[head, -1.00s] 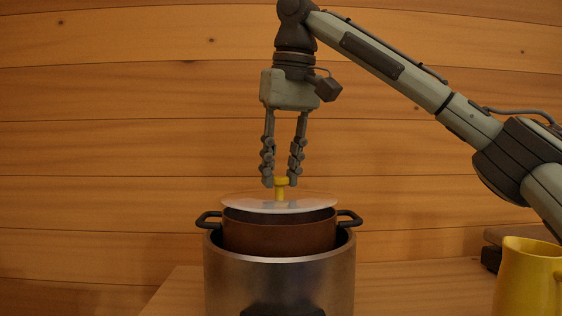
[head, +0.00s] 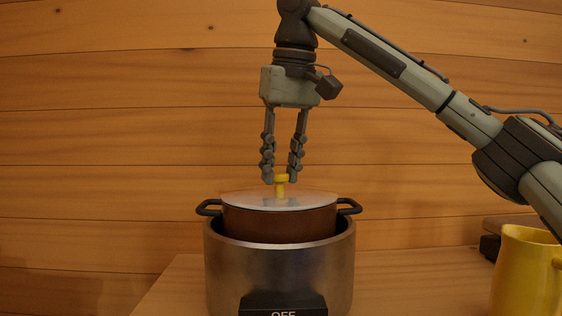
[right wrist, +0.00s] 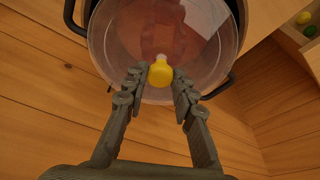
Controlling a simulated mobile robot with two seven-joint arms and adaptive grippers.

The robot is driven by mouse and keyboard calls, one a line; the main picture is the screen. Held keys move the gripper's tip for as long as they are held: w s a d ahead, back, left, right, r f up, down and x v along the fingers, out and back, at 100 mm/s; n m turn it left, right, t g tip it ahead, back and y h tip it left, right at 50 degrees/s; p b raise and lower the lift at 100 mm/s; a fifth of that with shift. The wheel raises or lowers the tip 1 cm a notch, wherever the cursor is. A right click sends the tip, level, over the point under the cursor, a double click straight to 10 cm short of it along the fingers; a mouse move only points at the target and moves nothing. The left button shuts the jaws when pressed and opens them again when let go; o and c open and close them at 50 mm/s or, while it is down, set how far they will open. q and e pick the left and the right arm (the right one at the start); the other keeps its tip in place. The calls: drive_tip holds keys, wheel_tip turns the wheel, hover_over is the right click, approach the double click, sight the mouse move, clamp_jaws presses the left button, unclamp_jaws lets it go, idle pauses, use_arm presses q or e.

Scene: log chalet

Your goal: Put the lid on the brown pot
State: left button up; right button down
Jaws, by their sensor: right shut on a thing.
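The brown pot (head: 280,225), with two black side handles, stands upright with its lower part hidden by a large steel vessel. The clear lid (head: 245,199) with a yellow knob lies level at the pot's rim, its outline matching the opening. I cannot tell for sure whether it touches all round. My right gripper (head: 281,181) points down from above, its fingertips shut around the yellow knob. In the right wrist view the knob (right wrist: 160,74) is between the fingertips and the lid (right wrist: 115,55) covers most of the pot's opening. My left gripper is not in view.
The steel vessel (head: 235,270) surrounds the pot's lower part and has a dark "OFF" panel (head: 283,305) in front. A yellow jug (head: 522,275) stands at the right on the wooden surface (head: 420,285). A log wall is behind.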

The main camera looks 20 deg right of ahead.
drive_tip(key=c, duration=0.7)
unclamp_jaws()
wheel_tip(320, 180, up, 2)
drive_tip(key=p, duration=0.3)
drive_tip(key=shift+r, duration=2.45)
